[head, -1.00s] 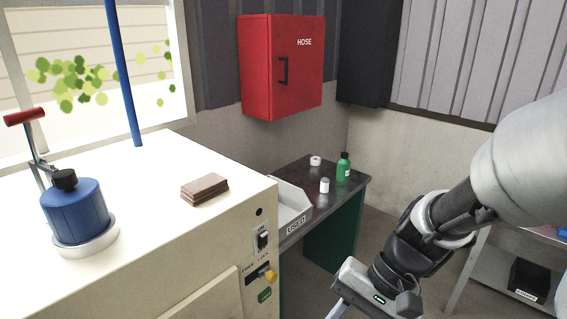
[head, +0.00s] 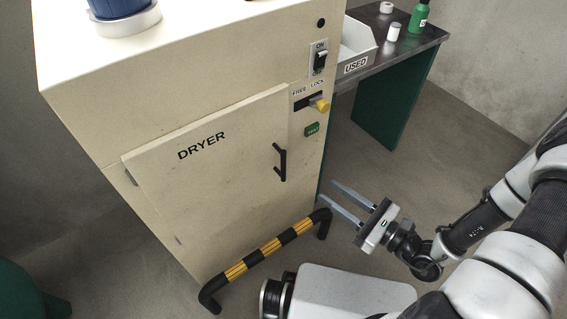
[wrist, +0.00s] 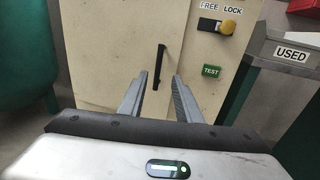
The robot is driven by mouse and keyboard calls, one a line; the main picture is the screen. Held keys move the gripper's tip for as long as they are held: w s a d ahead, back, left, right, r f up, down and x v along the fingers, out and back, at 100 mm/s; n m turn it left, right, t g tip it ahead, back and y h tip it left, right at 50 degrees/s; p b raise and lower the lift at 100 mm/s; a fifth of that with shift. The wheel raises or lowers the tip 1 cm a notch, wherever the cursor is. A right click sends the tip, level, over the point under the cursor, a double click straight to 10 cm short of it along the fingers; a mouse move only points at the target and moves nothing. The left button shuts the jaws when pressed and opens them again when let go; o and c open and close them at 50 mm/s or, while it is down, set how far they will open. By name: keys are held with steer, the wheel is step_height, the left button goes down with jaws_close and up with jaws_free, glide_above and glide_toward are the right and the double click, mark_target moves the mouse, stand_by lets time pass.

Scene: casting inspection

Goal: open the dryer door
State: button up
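The cream dryer door (head: 215,185), lettered DRYER, looks shut in the cabinet front, with hinges on its left edge. Its black vertical handle (head: 280,162) is on the right side. The handle also shows in the wrist view (wrist: 158,67), ahead of and between my fingers. My gripper (head: 340,204) is open and empty, to the right of and below the handle, apart from it. In the wrist view the fingers (wrist: 157,92) stand spread. A yellow latch knob (head: 320,105) sits under the FREE LOCK label, at the LOCK side.
A black-and-yellow guard rail (head: 268,255) stands low in front of the dryer. An ON switch (head: 319,57) and green TEST button (head: 312,130) are beside the door. A dark table (head: 405,45) with a USED bin (head: 357,50) stands at right.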

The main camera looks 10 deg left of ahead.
steer(key=b+x, duration=0.2)
steer(key=x, duration=1.5)
steer(key=shift+a+r, duration=0.15)
steer(key=shift+c, duration=0.4)
steer(key=shift+s, duration=0.1)
jaws_close()
